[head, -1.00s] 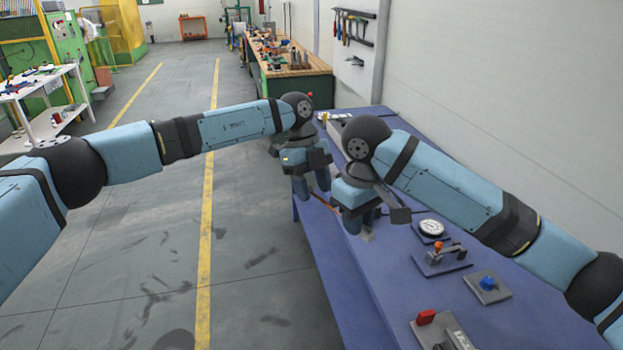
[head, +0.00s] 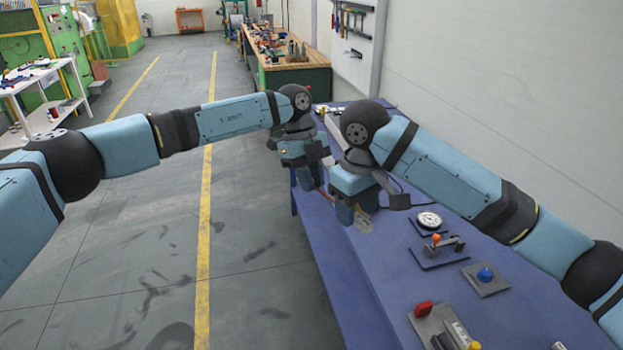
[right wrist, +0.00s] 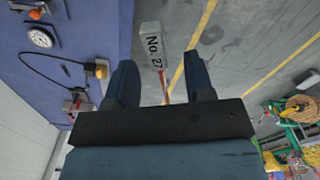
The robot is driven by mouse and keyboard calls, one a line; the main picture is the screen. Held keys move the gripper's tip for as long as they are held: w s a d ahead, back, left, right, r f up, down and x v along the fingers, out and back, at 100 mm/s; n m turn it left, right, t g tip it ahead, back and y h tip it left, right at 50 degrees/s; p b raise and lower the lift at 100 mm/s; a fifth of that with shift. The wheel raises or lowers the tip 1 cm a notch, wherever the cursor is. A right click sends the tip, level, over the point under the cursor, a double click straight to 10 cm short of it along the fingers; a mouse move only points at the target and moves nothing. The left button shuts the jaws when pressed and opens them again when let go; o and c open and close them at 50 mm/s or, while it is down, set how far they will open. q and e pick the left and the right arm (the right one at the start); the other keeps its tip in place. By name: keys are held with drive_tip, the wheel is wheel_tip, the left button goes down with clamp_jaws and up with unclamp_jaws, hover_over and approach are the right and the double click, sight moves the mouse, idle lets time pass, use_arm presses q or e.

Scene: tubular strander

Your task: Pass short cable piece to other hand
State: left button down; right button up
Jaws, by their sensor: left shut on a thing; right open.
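The short cable piece (head: 327,200) is a thin orange-brown strand with a pale tag (head: 364,224) at its right end. My left gripper (head: 304,183) is shut on its other end, above the left edge of the blue table. My right gripper (head: 353,213) points down just to the right and hides the cable's middle. In the right wrist view the cable (right wrist: 165,88) lies between the open right fingers (right wrist: 162,82), apart from both as far as I can see. The tag reading "No. 27" (right wrist: 152,45) sticks out beyond the fingertips. The left gripper's hold is not visible there.
The blue table (head: 345,290) carries a round dial gauge (head: 429,221), an orange-knobbed fixture (head: 437,248), a blue-knobbed plate (head: 486,279) and a red-ended block (head: 424,311) at the right. Open floor lies left of the table. A workbench (head: 290,70) stands behind.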

drive_tip(key=w+d+r+t+y, duration=0.1)
drive_tip(key=w+r+t+y, duration=0.1)
drive_tip(key=r+t+y, duration=0.3)
drive_tip(key=w+d+r+t+y, duration=0.2)
drive_tip(key=r+t+y, duration=0.25)
drive_tip(key=r, duration=0.25)
drive_tip(key=s+d+f+m+t+h, duration=0.1)
drive_tip(key=s+d+f+m, duration=0.1)
drive_tip(key=f, duration=1)
drive_tip(key=s+d+f+m+t+h, duration=0.1)
drive_tip(key=s+d+f+m, duration=0.15)
drive_tip(key=f, duration=0.95)
drive_tip(key=s+d+f+h, duration=0.2)
drive_tip(key=s+d+f, duration=0.2)
drive_tip(key=s+f, duration=0.8)
drive_tip(key=s+d+f+m+h, duration=0.1)
drive_tip(key=s+d+f, duration=0.3)
drive_tip(key=s+f, duration=0.8)
drive_tip(key=shift+s+d+h, duration=0.2)
drive_tip(key=shift+s+h, duration=0.45)
drive_tip(key=shift+s, duration=0.25)
drive_tip(key=shift+w+a+f+g, duration=0.1)
drive_tip(key=shift+a+g, duration=0.05)
drive_tip(key=shift+g, duration=0.1)
